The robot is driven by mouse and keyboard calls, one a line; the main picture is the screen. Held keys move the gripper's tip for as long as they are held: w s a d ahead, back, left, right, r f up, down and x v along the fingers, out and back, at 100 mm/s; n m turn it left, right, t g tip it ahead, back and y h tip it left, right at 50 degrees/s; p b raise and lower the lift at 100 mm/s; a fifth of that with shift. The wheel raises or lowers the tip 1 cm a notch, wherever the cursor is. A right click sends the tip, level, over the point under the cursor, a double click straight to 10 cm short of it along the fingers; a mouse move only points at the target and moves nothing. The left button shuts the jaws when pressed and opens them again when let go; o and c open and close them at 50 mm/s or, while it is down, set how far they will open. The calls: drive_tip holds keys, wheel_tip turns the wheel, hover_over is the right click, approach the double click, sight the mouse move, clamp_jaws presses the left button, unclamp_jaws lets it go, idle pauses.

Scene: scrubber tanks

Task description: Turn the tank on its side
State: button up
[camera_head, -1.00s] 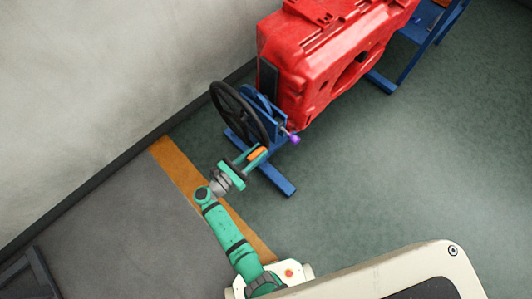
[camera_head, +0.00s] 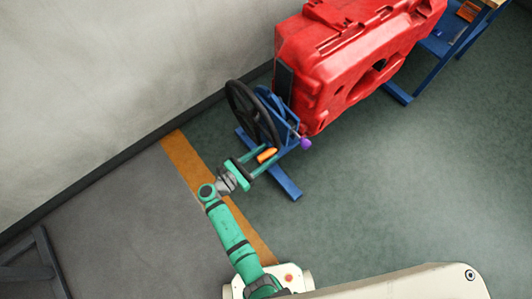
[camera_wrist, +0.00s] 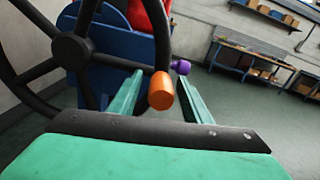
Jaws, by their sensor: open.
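The big red tank (camera_head: 345,75) is held upright on a blue stand (camera_head: 285,180), with a black handwheel (camera_head: 252,113) at its near end. The wheel also shows large at the left of the wrist view (camera_wrist: 72,50). An orange handle (camera_wrist: 161,91) stands out by the wheel's rim. My gripper (camera_head: 279,149) is open beside the wheel. In the wrist view its two green fingers (camera_wrist: 160,85) lie on either side of the orange handle, with a gap visible on the right. A purple knob (camera_head: 306,143) on the stand is just beyond the fingertips.
A wall (camera_head: 130,80) runs along the left, behind the wheel. An orange floor stripe (camera_head: 195,165) lies under my arm. Blue workbenches with boxes (camera_wrist: 260,65) stand far off in the wrist view. The green floor (camera_head: 420,180) on the right is clear.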

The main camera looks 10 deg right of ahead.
drive_tip(key=v, duration=0.9)
drive_tip(key=shift+w, duration=0.15)
drive_tip(key=shift+s+a, duration=0.35)
drive_tip(key=shift+s, duration=0.05)
drive_tip(key=shift+a, duration=0.1)
